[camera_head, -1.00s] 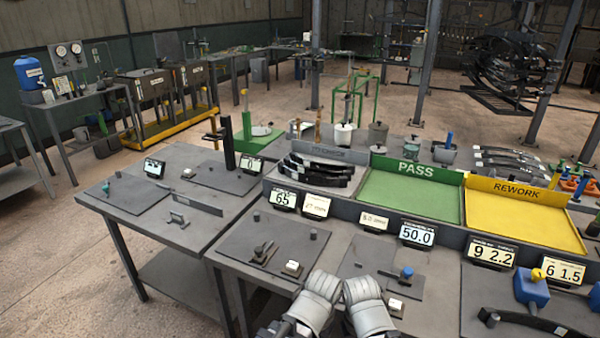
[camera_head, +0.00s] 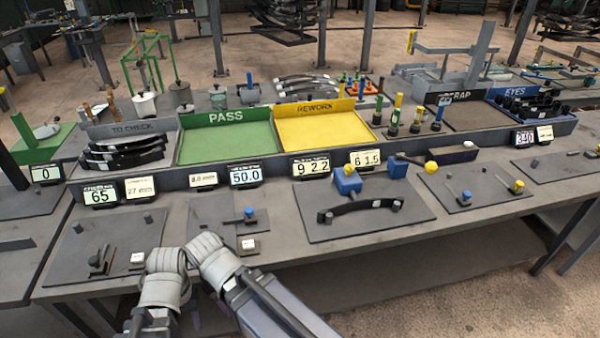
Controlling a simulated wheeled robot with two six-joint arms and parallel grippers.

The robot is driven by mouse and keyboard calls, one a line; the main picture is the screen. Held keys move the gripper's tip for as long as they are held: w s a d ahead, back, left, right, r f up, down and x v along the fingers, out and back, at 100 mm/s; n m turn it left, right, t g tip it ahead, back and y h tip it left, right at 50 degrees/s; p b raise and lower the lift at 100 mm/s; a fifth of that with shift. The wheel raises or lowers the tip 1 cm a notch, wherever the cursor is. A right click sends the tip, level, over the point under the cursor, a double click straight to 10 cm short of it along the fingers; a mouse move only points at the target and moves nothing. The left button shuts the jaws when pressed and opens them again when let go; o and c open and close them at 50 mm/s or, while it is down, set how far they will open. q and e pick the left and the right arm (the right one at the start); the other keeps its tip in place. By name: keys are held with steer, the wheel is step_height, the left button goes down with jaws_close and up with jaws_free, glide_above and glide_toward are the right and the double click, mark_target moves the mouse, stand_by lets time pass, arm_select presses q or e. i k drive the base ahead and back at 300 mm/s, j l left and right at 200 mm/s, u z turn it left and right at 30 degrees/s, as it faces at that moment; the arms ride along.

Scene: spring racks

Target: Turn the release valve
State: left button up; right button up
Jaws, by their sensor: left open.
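A blue block unit (camera_head: 347,181) with a small knob on top stands on a dark plate at the middle of the bench. A dark bowed spring leaf (camera_head: 360,207) lies just in front of it. To its right, a yellow ball knob (camera_head: 431,167) shows beside a blue cylinder (camera_head: 397,168). I cannot tell for sure which of these parts is the release valve. My left gripper (camera_head: 146,322) is low at the bottom left, open, partly cut off, and well left of the blue unit.
A green PASS tray (camera_head: 229,139) and a yellow REWORK tray (camera_head: 318,127) stand behind the bench plates. Small displays line their front wall. A small plate with a blue knob (camera_head: 249,214) lies near my arms.

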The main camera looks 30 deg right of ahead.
mark_target(348, 168)
steer(key=z, duration=1.4)
